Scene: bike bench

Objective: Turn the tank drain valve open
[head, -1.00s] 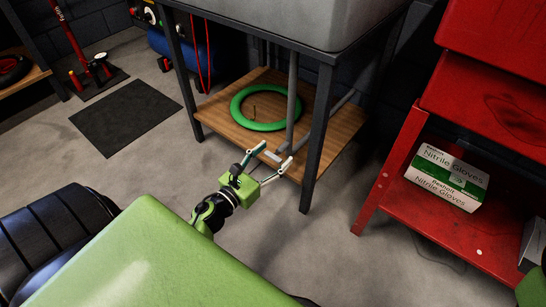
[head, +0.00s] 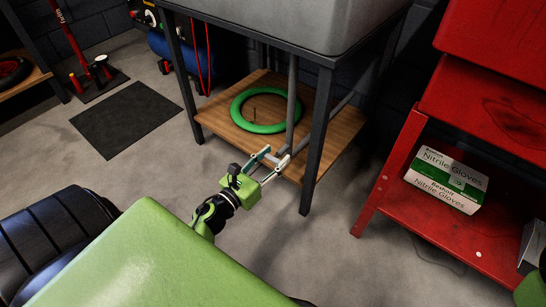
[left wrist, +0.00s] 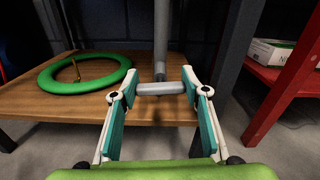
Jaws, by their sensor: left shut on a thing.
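The tank (head: 270,22) is a grey basin on a dark metal stand. A grey pipe (head: 292,105) runs down from it to a short horizontal grey handle (left wrist: 160,88) just above the wooden shelf; I take this for the drain valve handle. My left gripper (head: 279,153) reaches in at the shelf's front edge. In the left wrist view its two teal-padded fingers (left wrist: 161,84) are shut on the handle, one at each end. In the head view the fingers partly hide the handle. My right gripper is not in view.
A green ring (head: 238,120) lies on the wooden shelf (head: 222,122), left of the pipe. A dark stand leg (head: 316,140) stands close right of my gripper. A red cart (head: 400,165) with a glove box (head: 447,178) is further right. The floor in front is clear.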

